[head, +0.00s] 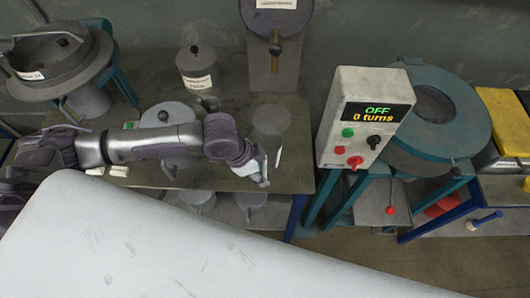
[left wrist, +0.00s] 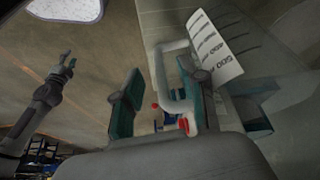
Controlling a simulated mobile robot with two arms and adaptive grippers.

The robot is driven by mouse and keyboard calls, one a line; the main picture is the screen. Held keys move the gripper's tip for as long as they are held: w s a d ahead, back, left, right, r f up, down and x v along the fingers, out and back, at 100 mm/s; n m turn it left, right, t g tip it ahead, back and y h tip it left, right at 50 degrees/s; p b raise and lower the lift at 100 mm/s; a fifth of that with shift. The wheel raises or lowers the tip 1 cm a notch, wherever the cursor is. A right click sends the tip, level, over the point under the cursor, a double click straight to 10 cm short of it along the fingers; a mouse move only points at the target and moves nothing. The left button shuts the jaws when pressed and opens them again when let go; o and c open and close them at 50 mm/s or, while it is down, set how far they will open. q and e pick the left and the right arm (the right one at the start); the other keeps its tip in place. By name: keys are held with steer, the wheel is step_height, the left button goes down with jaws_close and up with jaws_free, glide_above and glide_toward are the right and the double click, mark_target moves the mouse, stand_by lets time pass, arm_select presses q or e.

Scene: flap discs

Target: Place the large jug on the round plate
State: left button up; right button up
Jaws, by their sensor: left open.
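The large jug (head: 271,121) looks grey, blends with the shelf top and stands near its right end. A white label shows on its side. In the left wrist view the jug's pale handle (left wrist: 161,78) and labelled wall fill the right half. My left gripper (head: 262,168) is at the jug's near side. In its wrist view the left gripper (left wrist: 163,105) is open, with the handle between its teal fingers; I cannot tell whether they touch it. A dark round plate (head: 276,20) with a label stands at the back. Another gripper, apparently my right (left wrist: 68,62), shows small and far off.
A lidded canister (head: 197,70) and a grey lidded pot (head: 168,118) stand on the shelf, the pot partly behind my arm. A control box (head: 365,115) reading OFF, 0 turns, and a teal round machine (head: 465,110) stand to the right. A sieve-like vessel (head: 50,60) is at left.

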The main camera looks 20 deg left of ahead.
arm_select(q)
steer(key=shift+x, duration=1.3)
jaws_close()
